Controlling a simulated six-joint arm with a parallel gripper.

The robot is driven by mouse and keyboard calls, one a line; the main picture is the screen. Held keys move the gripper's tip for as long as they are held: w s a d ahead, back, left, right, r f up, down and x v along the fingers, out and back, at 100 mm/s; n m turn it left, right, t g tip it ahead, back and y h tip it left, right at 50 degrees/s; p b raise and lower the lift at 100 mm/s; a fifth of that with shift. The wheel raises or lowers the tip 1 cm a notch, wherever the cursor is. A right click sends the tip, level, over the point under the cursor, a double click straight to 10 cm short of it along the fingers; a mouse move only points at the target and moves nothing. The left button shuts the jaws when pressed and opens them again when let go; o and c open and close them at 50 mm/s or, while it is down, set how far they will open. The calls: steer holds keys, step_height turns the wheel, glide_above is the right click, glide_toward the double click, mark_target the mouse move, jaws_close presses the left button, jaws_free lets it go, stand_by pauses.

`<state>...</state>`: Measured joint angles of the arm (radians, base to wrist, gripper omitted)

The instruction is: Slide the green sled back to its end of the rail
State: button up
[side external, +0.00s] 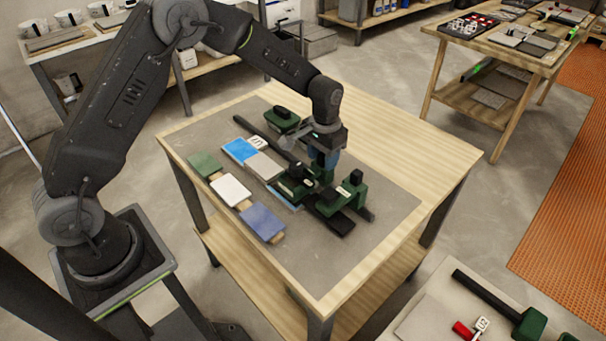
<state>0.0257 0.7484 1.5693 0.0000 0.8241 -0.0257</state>
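A dark rail (262,138) runs diagonally across the grey mat on the wooden table, from the upper left to the lower right. A green sled (292,187) with black parts sits on the rail's lower right half. A second green upright block (355,188) stands near the rail's lower right end. My gripper (322,168) points down over the sled, just left of that block. Its fingertips are partly hidden among the green and black parts, so I cannot tell whether it grips the sled.
Green, white and blue-violet tiles (262,222) lie in a row at the mat's left. Bright blue and grey tiles (265,166) lie beside the rail. A green block with a black handle (283,120) sits at the back. The mat's front (330,265) is clear.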

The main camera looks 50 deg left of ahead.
steer(key=c, duration=0.8)
steer(key=shift+w+a+r, duration=0.1)
steer(key=shift+a, duration=17.25)
steer(key=o, duration=0.8)
step_height(320, 180, up, 7)
steer(key=shift+f, duration=0.1)
